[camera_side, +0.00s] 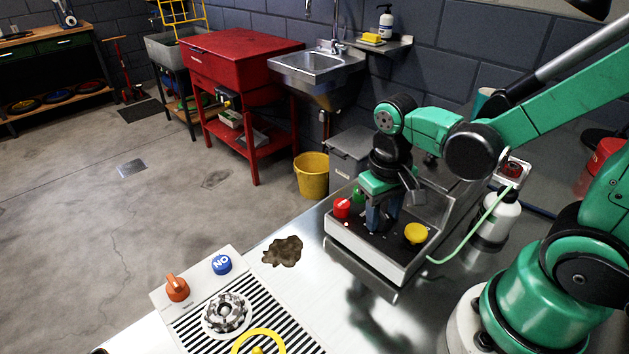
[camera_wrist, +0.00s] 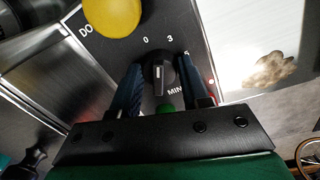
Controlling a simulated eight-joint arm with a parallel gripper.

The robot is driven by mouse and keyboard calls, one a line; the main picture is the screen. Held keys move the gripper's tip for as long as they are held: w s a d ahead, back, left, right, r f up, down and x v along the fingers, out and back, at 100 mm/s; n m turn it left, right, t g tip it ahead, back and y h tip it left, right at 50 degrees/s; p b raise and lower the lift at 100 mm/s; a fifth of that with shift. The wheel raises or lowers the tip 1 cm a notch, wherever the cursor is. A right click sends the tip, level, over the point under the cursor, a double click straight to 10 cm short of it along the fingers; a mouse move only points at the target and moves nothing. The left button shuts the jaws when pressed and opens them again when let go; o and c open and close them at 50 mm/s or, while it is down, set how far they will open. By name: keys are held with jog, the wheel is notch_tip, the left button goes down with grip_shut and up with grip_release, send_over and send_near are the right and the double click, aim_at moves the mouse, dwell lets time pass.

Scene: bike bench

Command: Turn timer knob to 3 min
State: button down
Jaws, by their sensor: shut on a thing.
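The timer knob (camera_wrist: 158,82) is round and black with a raised grip bar and a pale mark. It sits on the dark panel (camera_wrist: 105,47) of a metal box, by the printed labels 0, 3 and MIN; a further number is partly hidden by a finger. In the wrist view the bar runs nearly up and down; I cannot tell the exact setting. My gripper (camera_wrist: 160,72) has one blue finger on each side of the knob and is shut on it. In the side view my gripper (camera_side: 384,222) reaches down to the box top (camera_side: 366,249) and hides the knob.
A yellow button (camera_side: 415,233) lies right of my gripper, a red button (camera_side: 342,207) and a green one (camera_side: 358,195) left. A brown stain (camera_side: 282,251) marks the bench.

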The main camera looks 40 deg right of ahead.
aim_at(384, 213)
jog(key=shift+m, duration=1.1)
jog(key=shift+c, duration=2.1)
grip_release()
jog(key=shift+r, duration=0.15)
jog(key=shift+w+a+r, duration=0.1)
jog(key=shift+a+r, duration=0.05)
jog(key=shift+r, duration=2.55)
